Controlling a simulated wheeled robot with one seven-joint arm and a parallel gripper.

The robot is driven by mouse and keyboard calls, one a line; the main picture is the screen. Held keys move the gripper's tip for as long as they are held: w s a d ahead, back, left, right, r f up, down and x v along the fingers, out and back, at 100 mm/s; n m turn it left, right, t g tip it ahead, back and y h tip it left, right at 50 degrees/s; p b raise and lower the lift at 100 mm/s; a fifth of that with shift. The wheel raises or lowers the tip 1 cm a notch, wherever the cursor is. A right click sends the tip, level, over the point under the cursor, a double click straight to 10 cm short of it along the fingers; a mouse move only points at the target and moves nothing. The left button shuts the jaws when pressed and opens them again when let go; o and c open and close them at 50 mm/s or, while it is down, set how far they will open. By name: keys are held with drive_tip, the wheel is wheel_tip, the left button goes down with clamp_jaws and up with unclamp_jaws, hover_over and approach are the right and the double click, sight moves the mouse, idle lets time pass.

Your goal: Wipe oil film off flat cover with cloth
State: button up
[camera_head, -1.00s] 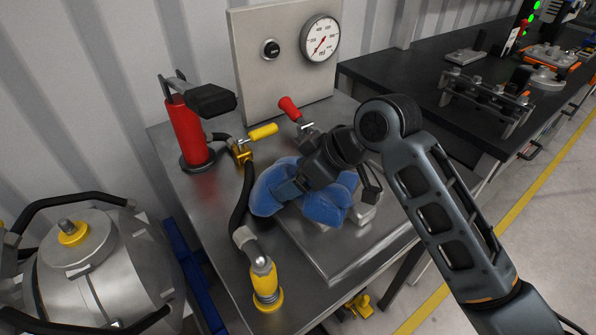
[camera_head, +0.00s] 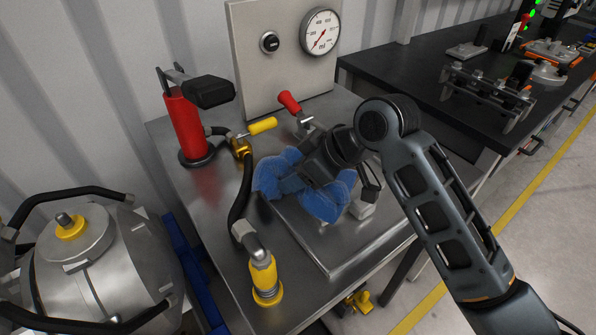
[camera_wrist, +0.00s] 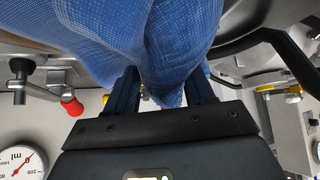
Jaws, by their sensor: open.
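A crumpled blue cloth (camera_head: 325,203) lies bunched on the flat metal cover (camera_head: 345,255), over its back left part. My gripper (camera_head: 300,183) reaches down into the cloth, and its fingertips are largely hidden by the folds. In the wrist view the cloth (camera_wrist: 140,40) fills the top middle and a fold hangs between the two spread fingers of my gripper (camera_wrist: 162,90). My gripper is open, with cloth between and around its fingers. I cannot make out any oil film on the cover; its front part looks shiny and bare.
A red hand pump (camera_head: 185,130), a yellow-handled valve (camera_head: 243,143), a black hose (camera_head: 246,185) and a yellow fitting (camera_head: 264,276) stand left of the cover. A red-handled lever (camera_head: 291,104) is behind. A gauge panel (camera_head: 285,50) stands at the back.

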drive_tip(key=shift+s+f, duration=0.1)
drive_tip(key=shift+f, duration=0.1)
drive_tip(key=c, duration=0.8)
